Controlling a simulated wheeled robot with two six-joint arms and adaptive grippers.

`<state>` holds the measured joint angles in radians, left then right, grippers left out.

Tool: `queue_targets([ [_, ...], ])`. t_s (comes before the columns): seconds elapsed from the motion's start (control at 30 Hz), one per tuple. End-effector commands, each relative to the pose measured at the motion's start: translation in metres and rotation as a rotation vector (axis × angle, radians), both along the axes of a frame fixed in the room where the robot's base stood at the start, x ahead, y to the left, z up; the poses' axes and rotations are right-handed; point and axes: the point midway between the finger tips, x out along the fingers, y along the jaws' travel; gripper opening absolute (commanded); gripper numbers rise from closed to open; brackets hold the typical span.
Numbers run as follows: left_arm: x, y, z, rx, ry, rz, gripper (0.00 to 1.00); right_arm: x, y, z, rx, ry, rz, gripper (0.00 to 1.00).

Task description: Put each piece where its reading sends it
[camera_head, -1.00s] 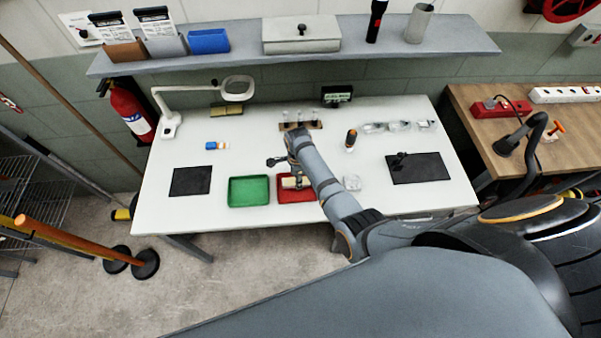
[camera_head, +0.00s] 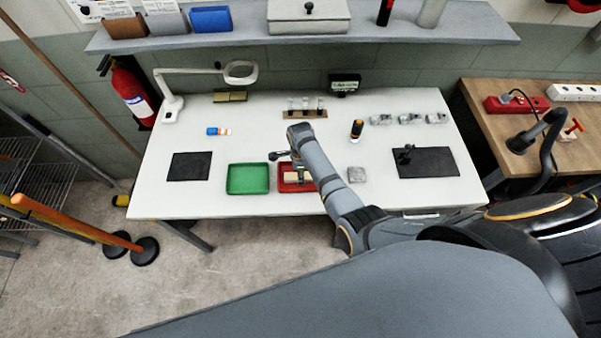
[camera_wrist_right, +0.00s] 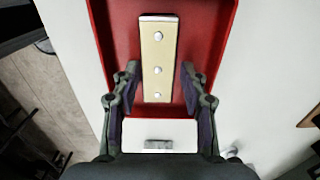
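A tan strip (camera_wrist_right: 157,60) with three silver rivet heads lies in the red tray (camera_wrist_right: 216,55). In the head view the strip (camera_head: 291,178) shows at the left part of the red tray (camera_head: 300,188), partly hidden by my right arm. My right gripper (camera_wrist_right: 158,78) is open in the wrist view, with one finger on each side of the strip and a gap to both. An empty green tray (camera_head: 248,192) stands to the left of the red one. A small display (camera_head: 344,84) stands at the table's back; its reading is too small to tell. My left gripper is not in view.
Black mats lie at left (camera_head: 190,166) and right (camera_head: 428,163). The table's left middle is mostly clear.

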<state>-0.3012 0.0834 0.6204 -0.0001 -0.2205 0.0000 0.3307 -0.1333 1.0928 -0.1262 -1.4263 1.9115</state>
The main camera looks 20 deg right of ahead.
Motion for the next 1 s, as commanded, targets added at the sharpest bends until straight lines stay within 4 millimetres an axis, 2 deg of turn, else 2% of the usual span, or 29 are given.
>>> queue_targets([
  [0.3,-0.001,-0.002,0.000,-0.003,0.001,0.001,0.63,0.000,0.000,0.000,0.000,0.000,0.000,0.56],
  [0.43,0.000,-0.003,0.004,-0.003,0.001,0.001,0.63,0.001,0.000,0.010,0.000,-0.002,0.000,0.56],
  [0.8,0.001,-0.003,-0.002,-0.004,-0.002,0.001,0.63,0.001,0.000,0.094,0.001,-0.004,0.000,0.56],
  [1.0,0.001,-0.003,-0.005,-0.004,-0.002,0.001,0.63,0.001,0.000,0.121,0.000,-0.002,0.000,0.56],
])
